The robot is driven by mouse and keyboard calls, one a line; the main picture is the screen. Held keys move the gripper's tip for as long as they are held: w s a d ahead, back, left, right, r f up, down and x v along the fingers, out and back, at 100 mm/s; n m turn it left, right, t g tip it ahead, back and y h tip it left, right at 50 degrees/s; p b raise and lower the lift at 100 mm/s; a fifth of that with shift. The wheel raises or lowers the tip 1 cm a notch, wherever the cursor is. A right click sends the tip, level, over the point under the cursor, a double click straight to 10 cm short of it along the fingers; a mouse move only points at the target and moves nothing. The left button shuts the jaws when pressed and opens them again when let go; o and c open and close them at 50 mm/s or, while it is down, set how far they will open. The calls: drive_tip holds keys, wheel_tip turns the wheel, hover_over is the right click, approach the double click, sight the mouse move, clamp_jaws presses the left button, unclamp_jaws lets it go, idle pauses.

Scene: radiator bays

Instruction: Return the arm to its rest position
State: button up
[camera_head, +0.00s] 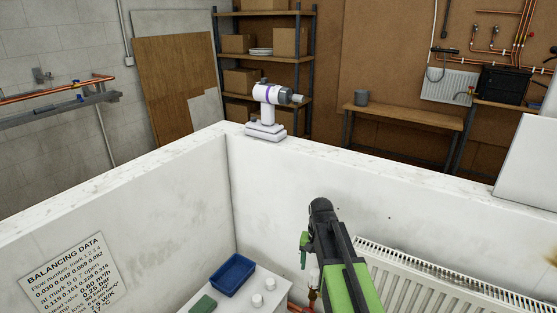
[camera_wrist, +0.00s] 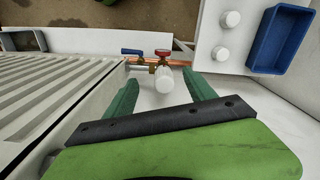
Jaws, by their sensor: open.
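I cannot tell how far the fingers are from the valve head. In the head view my arm partly hides the valve.
The white radiator (camera_head: 455,275) is right of my arm. A blue tray (camera_head: 233,274), two white caps (camera_head: 263,291) and a green block (camera_head: 203,305) are on a white surface at left. A white-and-purple device (camera_head: 267,108) stands on the wall top. A balancing data sheet (camera_head: 72,275) is at lower left.

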drive_tip(key=s+f+n+b, duration=0.1)
drive_tip(key=s+f+n, duration=0.2)
drive_tip(key=s, duration=0.7)
drive_tip(key=shift+s+a+f+n+b, duration=0.25)
drive_tip(key=shift+a+f+n+b, duration=0.15)
drive_tip(key=shift+f, duration=0.1)
